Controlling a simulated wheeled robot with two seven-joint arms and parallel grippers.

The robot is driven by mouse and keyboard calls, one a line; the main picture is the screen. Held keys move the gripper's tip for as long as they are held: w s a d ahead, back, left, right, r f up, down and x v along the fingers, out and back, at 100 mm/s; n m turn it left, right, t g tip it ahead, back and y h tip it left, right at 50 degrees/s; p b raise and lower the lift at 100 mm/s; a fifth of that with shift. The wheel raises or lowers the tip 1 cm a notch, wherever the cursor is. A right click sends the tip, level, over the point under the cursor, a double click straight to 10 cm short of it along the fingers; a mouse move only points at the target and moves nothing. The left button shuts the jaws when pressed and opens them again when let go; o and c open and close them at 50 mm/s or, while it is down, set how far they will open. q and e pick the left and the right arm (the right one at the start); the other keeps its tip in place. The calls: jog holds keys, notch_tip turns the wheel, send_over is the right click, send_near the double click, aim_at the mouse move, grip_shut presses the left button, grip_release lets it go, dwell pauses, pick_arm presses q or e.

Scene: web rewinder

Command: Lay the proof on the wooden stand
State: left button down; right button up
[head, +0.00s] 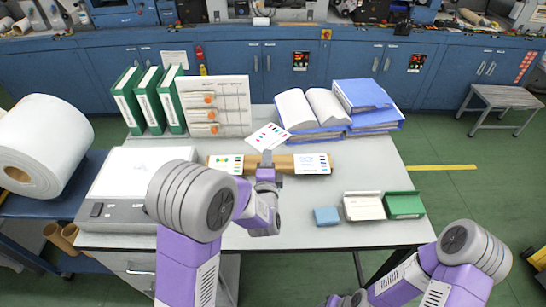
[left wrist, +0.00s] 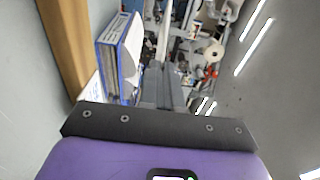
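The proof (head: 268,137) is a white sheet with a row of coloured dots, tilted above the far side of the wooden stand. My left gripper (head: 266,158) is shut on its near edge, over the middle of the stand. In the left wrist view the proof (left wrist: 165,30) shows as a thin white strip, nearly edge-on, beyond the fingers (left wrist: 166,75). The wooden stand (head: 285,164) is a long brown piece with one printed sheet (head: 225,163) at its left and another (head: 312,164) at its right. My right gripper (head: 347,300) is partly visible at the bottom edge; its fingers are unclear.
Green binders (head: 147,100), a board with orange knobs (head: 214,106) and blue binders with an open book (head: 312,108) stand behind the stand. A grey-white device (head: 132,185) is at left. A blue block (head: 326,216) and small trays (head: 363,206) lie front right.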

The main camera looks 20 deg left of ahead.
pick_arm(q)
notch_tip(320, 180, down, 10)
jog(key=b, duration=0.3)
jog(key=shift+r+b, duration=0.25)
jog(key=shift+b, duration=0.05)
jog(key=shift+s+r, duration=0.1)
jog(key=shift+f+b, duration=0.5)
jog(key=shift+f, duration=0.15)
jog(key=c, duration=1.3)
grip_release()
jog(key=shift+c, duration=0.2)
